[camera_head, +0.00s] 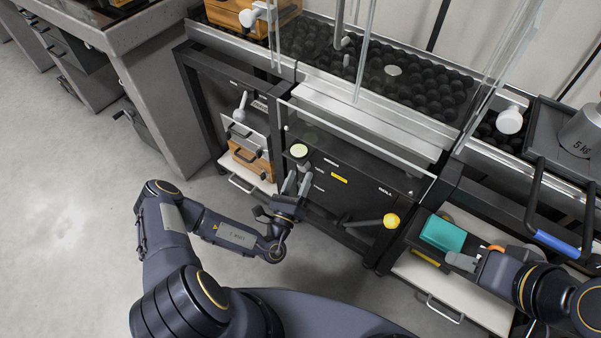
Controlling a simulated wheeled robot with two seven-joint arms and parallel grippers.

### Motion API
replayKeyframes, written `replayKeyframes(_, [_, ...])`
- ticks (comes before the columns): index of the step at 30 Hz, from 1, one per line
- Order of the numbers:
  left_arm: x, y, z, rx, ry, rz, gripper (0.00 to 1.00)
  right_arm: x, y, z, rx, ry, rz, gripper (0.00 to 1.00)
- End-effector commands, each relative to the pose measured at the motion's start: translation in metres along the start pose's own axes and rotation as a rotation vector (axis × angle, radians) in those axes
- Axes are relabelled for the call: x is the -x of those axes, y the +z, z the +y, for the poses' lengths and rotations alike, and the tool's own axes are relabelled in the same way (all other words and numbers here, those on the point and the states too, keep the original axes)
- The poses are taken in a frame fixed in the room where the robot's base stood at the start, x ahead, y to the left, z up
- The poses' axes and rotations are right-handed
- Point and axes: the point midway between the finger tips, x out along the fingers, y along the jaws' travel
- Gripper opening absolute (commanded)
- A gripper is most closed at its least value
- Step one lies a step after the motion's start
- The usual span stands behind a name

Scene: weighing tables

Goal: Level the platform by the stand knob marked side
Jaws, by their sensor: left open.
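The stand (350,165) has a black front panel with small labels, one reading "ROLL". A pale-topped round knob (299,150) sits at its left end, and a yellow ball-ended lever (391,220) sticks out at its lower right. I cannot read which one is marked side. The platform above appears as a dark bumpy surface (430,92) behind glass; I cannot tell its tilt. My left gripper (297,184) is open, just below the pale knob and apart from it. My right gripper (458,259) is beside a teal block (442,233); its grip is unclear.
Glass panes (365,45) rise above the stand. A wooden box (252,163) sits in a shelf to the left. A 5 KG weight (581,132) and a blue-gripped handle (557,243) are at right. Open floor (70,200) lies to the left.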

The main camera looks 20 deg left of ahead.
Motion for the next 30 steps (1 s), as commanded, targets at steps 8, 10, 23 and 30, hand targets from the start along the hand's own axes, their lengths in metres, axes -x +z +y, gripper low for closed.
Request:
replayKeyframes(8, [0.045, 0.001, 0.000, -0.001, 0.004, 0.001, 0.54, 0.007, -0.004, -0.003, 0.000, 0.000, 0.000, 0.36])
replayKeyframes(10, [0.051, 0.001, 0.000, -0.001, 0.002, 0.000, 0.54, 0.008, -0.004, -0.004, 0.000, 0.000, 0.000, 0.36])
replayKeyframes(23, [0.056, 0.000, 0.000, -0.001, 0.001, 0.000, 0.54, 0.008, -0.004, -0.004, 0.000, 0.000, 0.000, 0.36])
replayKeyframes(30, [0.056, 0.000, 0.000, -0.001, 0.001, 0.000, 0.54, 0.008, -0.004, -0.004, 0.000, 0.000, 0.000, 0.36])
